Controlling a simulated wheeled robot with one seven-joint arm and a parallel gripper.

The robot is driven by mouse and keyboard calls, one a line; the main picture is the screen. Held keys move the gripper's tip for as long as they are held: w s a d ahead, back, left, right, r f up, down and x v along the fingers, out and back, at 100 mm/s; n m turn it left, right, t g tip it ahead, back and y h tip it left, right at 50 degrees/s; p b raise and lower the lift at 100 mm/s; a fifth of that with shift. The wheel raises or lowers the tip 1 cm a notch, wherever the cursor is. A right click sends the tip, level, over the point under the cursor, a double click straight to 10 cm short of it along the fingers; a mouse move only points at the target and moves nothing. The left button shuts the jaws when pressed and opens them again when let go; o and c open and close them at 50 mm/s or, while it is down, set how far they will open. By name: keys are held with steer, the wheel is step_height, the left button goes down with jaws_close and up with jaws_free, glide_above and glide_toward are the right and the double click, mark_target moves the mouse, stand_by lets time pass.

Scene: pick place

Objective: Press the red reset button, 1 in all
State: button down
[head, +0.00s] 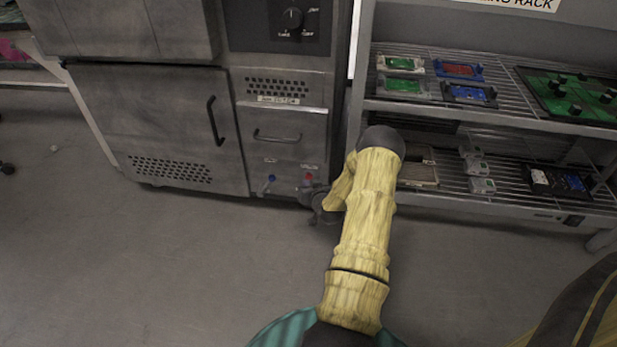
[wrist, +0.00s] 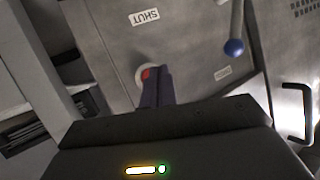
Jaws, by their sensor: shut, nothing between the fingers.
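The red button (wrist: 146,73) shows in the wrist view on a grey metal panel, inside a pale round collar. In the head view it is a small red spot (head: 309,177) low on the steel cabinet's right part. My gripper (wrist: 160,70) is shut and empty, its dark fingers side by side. The fingertips overlap the button's right side in the wrist view. I cannot tell whether they touch it. In the head view the gripper (head: 322,203) is partly hidden by my arm, just below the red spot.
A lever with a blue ball end (wrist: 235,47) sits beside the button. A label reading SHUT (wrist: 144,17) is on the panel. The steel cabinet (head: 160,125) has door handles. A wire rack (head: 480,110) with circuit boards stands right. The floor (head: 170,260) in front is clear.

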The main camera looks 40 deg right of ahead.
steer(key=shift+s, duration=0.1)
steer(key=s+a+p, duration=0.2)
steer(key=s+a, duration=0.1)
steer(key=shift+s+a, duration=0.1)
steer(key=shift+a, duration=0.3)
stand_by(0.4)
stand_by(0.6)
